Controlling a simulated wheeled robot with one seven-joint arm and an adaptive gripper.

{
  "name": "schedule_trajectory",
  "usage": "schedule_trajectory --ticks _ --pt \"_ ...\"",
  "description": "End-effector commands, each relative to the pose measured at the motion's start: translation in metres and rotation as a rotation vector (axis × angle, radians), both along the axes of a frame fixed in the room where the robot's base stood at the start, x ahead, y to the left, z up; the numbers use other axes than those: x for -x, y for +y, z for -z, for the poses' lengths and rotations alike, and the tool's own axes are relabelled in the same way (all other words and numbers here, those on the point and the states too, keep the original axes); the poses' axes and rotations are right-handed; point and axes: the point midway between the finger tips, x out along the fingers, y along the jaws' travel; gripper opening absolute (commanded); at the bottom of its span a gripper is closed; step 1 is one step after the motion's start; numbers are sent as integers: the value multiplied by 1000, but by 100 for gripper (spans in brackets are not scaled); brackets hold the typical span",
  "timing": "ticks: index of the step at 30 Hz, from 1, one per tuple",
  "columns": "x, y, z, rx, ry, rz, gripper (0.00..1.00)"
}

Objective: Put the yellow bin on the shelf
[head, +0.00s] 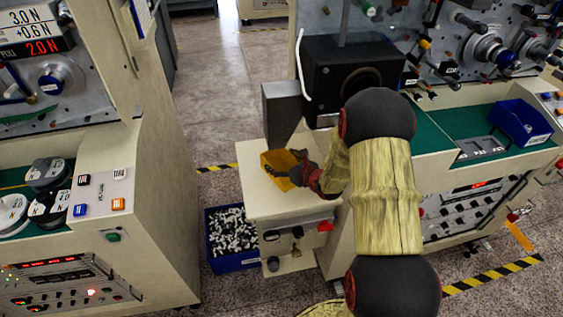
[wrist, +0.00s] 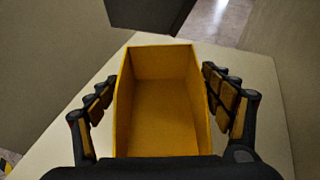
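The yellow bin (head: 284,158) stands on the cream top of a small cabinet (head: 255,205) in the head view. In the wrist view the yellow bin (wrist: 160,110) is upright, open at the top and empty. My gripper (head: 290,173) is at the bin, partly covering it in the head view. In the wrist view my gripper (wrist: 162,100) is open, with one finger on each side of the bin. A narrow gap shows at the left finger; the right finger is very near the wall, and contact is unclear. Which surface is the shelf is unclear.
A grey post (head: 283,112) and a black box (head: 350,75) rise behind the cabinet top. A blue bin of small white parts (head: 232,235) stands on the floor. Another blue bin (head: 522,122) sits on the green ledge (head: 475,150) at right. A machine fills the left side.

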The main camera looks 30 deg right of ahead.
Motion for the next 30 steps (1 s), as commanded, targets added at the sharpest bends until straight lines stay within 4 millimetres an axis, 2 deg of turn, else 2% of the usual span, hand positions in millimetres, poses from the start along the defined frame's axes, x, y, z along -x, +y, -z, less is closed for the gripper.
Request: schedule_trajectory --ticks 6,18,23,30 --pt "0 0 0 0 0 0 93" --pt "0 0 -5 0 0 0 93" --pt "22 -4 -15 0 -1 3 93" --pt "69 -9 -35 1 0 3 93"
